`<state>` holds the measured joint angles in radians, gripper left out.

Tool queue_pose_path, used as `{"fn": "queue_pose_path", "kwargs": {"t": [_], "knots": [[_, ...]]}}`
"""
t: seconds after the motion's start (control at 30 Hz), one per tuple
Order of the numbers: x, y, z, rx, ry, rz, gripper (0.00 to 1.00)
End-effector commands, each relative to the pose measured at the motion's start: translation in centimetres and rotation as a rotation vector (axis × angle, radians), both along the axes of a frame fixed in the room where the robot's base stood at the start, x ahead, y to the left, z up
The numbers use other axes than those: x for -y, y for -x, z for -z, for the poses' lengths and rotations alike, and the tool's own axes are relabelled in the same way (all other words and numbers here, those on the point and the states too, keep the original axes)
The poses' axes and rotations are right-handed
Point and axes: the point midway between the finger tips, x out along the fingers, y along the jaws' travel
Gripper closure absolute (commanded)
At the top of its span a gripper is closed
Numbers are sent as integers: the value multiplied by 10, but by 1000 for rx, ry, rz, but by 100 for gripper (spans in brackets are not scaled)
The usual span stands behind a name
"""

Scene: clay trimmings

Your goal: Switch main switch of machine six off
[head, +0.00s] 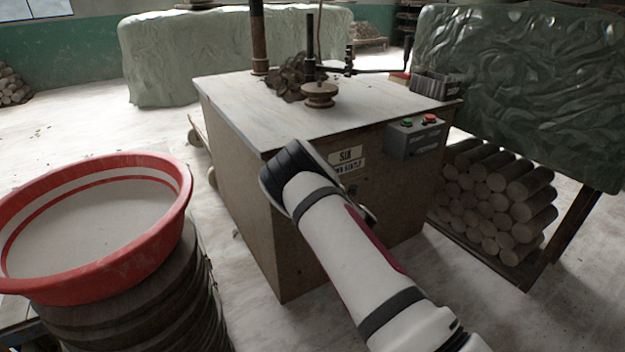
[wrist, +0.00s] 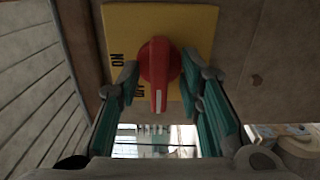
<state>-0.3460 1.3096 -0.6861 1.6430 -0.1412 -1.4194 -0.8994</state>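Machine six (head: 240,150) is a box-like cabinet with a pale top and a "SIX" label (head: 347,155) on its front. In the wrist view, its main switch is a red rotary knob (wrist: 158,65) on a yellow plate (wrist: 205,22). The lettering "ON" and a partly covered second word are left of the knob. The knob's handle, with a white mark, points down in the picture. My gripper (wrist: 160,80) has its teal fingers apart, one on each side of the knob. Whether they touch it is unclear. In the head view my arm hides the gripper and switch.
A grey control box (head: 415,138) with green and red buttons sits at the cabinet's upper right. A red-rimmed basin (head: 100,275) on stacked discs stands at left. Clay logs (head: 495,195) lie under a covered table at right. Bare floor shows left of the machine.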

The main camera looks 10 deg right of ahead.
Motion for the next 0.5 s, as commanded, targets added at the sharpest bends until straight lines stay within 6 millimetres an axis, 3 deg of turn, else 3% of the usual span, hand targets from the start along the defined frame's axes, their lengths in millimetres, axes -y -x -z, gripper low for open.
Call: {"fn": "queue_pose_path", "kwargs": {"t": [0.27,0.5], "knots": [[2,5,0,-1,-1,1,67],[15,43,1,-3,0,3,67]]}}
